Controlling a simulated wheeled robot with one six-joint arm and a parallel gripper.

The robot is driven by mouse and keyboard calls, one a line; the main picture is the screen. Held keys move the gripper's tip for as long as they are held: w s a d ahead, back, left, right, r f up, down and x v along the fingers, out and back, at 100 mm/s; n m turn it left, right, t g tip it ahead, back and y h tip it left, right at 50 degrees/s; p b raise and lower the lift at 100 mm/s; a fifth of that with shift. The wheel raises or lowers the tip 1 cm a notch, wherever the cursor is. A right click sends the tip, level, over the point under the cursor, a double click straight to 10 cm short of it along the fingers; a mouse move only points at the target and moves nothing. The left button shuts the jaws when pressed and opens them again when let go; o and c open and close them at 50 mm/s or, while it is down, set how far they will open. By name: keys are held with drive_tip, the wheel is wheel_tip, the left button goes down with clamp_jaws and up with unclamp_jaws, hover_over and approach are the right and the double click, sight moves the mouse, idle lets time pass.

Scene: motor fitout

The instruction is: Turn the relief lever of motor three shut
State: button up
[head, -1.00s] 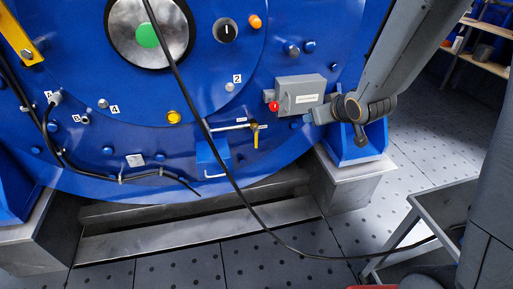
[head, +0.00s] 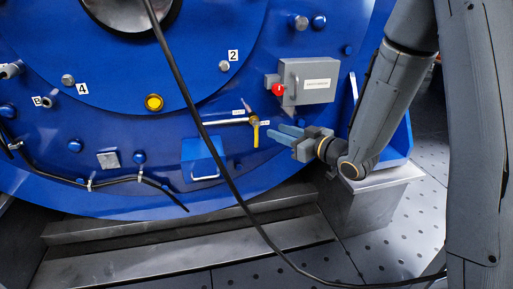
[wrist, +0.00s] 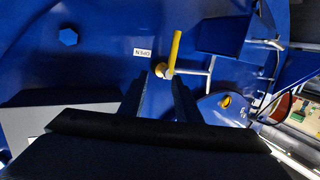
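The relief lever (head: 255,133) is yellow and hangs straight down from its pivot at the right end of a pale horizontal pipe (head: 224,122) on the blue motor. In the wrist view the lever (wrist: 175,48) points up from its pivot, across the pipe, with a label reading OPEN (wrist: 143,53) beside it. My gripper (head: 274,133) is open and empty, just right of the lever, its two fingers pointing left toward it. In the wrist view the gripper (wrist: 158,90) has its fingertips apart below the pivot; I see no clear contact.
A grey box (head: 306,82) with a red button (head: 278,89) sits above my gripper. A black cable (head: 190,95) hangs across the head view, left of the lever. A blue bracket (head: 204,158) juts out at lower left. A metal plinth (head: 368,195) stands below my arm.

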sight(256, 134)
drive_tip(key=shift+w+a+f+n+y+b, duration=0.15)
drive_tip(key=shift+w+a+f+y+b, duration=0.45)
drive_tip(key=shift+a+b, duration=0.7)
drive_tip(key=shift+w+a+f+n+y+b, duration=0.25)
drive_tip(key=shift+w+a+f+b, duration=0.45)
drive_tip(key=shift+w+a+b, duration=0.6)
drive_tip(key=shift+w+a+f+n+y+b, duration=0.1)
drive_tip(key=shift+w+a+f+y+b, duration=0.5)
drive_tip(key=shift+a+b, duration=0.65)
drive_tip(key=shift+w+a, duration=0.1)
drive_tip(key=shift+f, duration=0.1)
clamp_jaws()
